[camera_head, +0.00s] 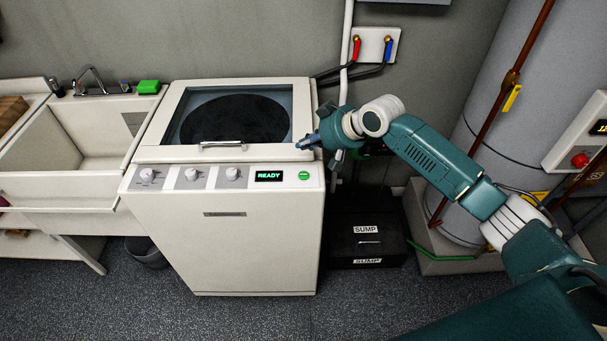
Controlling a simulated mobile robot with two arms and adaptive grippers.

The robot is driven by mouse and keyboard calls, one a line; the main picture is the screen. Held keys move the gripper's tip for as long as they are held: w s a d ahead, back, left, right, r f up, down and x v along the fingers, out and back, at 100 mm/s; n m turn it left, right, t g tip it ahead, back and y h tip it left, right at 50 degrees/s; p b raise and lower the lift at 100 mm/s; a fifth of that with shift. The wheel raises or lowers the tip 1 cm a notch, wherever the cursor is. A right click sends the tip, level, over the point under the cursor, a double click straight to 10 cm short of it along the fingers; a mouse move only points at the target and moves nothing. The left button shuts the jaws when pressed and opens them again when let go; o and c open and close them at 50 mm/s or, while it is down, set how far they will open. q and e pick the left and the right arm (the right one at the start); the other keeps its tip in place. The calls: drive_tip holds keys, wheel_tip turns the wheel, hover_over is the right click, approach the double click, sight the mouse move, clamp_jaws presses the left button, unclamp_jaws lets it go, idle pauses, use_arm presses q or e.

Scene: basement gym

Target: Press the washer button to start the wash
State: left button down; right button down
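The white washer (250,245) stands against the wall at centre left with its glass-topped lid (235,118) closed. Its sloped front panel has several knobs, a display (269,176) reading READY in green, and a round green button (304,176) at the right end. My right gripper (301,144) reaches in from the right, its tip over the right front edge of the lid, above and behind the green button and apart from it. Its fingers are small and seen side-on, so I cannot tell if they are open. My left gripper is not in view.
A utility sink (95,150) with a green sponge (148,87) is left of the washer. A black SUMP box (365,245) sits on the floor to its right. A large grey tank (480,110), pipes and a red-button box (580,158) are at right. Floor in front is clear.

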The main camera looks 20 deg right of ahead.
drive_tip(key=b, duration=0.7)
hover_over(306, 176)
wheel_tip(306, 176, down, 7)
drive_tip(key=shift+r, duration=0.1)
drive_tip(key=shift+a+f+b, duration=0.1)
drive_tip(key=shift+f+b, duration=0.3)
drive_tip(key=shift+f, duration=0.7)
drive_tip(key=shift+f, duration=0.2)
drive_tip(key=shift+f, duration=0.25)
drive_tip(key=shift+f, duration=0.4)
idle(0.9)
